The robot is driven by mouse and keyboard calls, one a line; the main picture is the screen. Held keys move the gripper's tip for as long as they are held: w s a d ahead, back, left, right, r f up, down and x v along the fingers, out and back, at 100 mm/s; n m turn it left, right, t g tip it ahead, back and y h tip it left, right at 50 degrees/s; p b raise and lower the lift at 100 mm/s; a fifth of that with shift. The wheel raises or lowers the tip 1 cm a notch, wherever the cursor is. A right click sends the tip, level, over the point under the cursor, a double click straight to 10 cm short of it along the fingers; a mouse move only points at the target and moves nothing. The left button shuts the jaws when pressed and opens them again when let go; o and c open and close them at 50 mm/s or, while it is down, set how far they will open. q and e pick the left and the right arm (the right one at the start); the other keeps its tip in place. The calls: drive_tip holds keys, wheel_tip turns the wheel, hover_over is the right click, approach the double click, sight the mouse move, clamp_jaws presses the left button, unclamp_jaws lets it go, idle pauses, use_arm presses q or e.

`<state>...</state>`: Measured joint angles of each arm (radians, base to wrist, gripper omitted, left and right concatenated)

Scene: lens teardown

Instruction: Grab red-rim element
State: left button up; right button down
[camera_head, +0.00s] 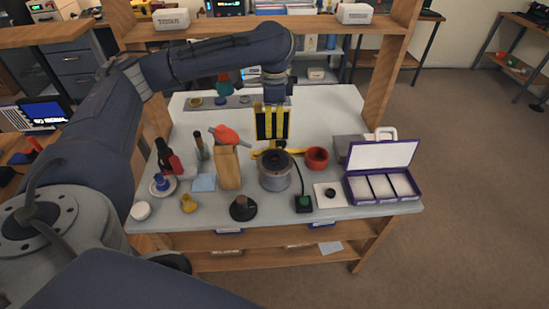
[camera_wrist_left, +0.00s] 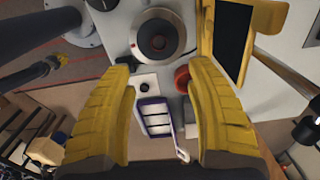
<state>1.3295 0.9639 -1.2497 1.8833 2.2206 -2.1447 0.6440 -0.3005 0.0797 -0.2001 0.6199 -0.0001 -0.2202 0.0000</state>
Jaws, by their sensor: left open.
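A red ring-shaped, cup-like piece (camera_head: 317,158) stands on the white table, right of the grey lens barrel (camera_head: 275,170). It also shows in the left wrist view (camera_wrist_left: 182,80), partly beside the right-hand finger. I see no other clearly red-rimmed round part. The lens barrel, with a dark centre, shows at the top of the wrist view (camera_wrist_left: 157,35). My left gripper (camera_head: 273,122) has yellow fingers and hangs above the table behind the barrel. In the wrist view its fingers (camera_wrist_left: 160,75) are wide apart with nothing held. My right gripper is not in view.
A purple tray (camera_head: 347,190) with compartments and a raised lid stands at the right. A yellow-framed dark panel (camera_wrist_left: 230,35) is close to one finger.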

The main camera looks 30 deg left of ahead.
sight(275, 156)
use_arm(q)
drive_tip(key=shift+d+f, duration=0.2)
drive_tip(key=shift+f, duration=6.65)
drive_tip(key=shift+c, duration=0.5)
clamp_jaws()
